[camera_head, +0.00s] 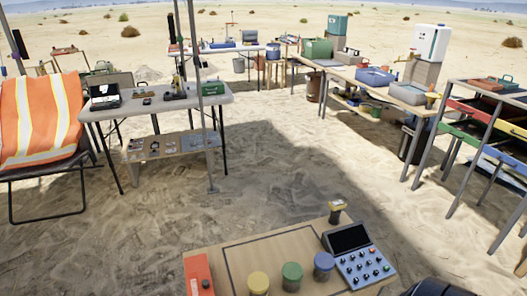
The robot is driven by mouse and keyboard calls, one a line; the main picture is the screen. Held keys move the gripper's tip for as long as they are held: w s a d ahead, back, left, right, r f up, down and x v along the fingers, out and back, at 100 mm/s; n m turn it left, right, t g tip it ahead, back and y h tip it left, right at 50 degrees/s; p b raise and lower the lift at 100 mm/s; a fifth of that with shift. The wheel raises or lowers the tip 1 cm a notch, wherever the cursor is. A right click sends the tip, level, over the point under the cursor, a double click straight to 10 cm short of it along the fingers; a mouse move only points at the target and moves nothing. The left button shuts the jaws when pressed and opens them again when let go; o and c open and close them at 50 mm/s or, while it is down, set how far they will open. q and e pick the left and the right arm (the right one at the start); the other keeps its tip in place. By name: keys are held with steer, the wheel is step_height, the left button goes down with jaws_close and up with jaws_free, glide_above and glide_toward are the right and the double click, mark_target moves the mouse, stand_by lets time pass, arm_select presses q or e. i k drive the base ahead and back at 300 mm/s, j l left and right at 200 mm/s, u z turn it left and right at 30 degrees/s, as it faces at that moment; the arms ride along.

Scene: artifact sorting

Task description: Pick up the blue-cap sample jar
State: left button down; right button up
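The blue-cap sample jar (323,266) stands upright on a low wooden table (240,260) at the bottom of the head view. It is the rightmost of three capped jars in a row. The green-cap jar (292,277) is to its left, and the yellow-cap jar (258,284) is further left. No gripper touches the blue-cap jar. Neither of my grippers can be made out in this view. A dark rounded shape shows at the bottom right edge, and I cannot tell what it is.
A control panel (360,257) with a dark screen and several knobs sits right of the blue-cap jar. A red box (198,275) is at the table's left end. A small dark item (338,212) stands at the back edge. Sand (270,190) beyond is open; other tables stand further off.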

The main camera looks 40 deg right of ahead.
mark_target(319, 277)
steer(key=z, duration=0.45)
steer(key=l+z, duration=0.1)
steer(key=z, duration=0.75)
steer(key=l+z, duration=0.1)
steer(key=z, duration=0.35)
steer(key=l+u, duration=0.2)
steer(key=l, duration=0.8)
steer(key=l+u, duration=0.2)
steer(key=l, duration=0.8)
steer(key=k+l+u, duration=0.15)
steer(key=l, duration=0.85)
steer(key=i+l, duration=0.05)
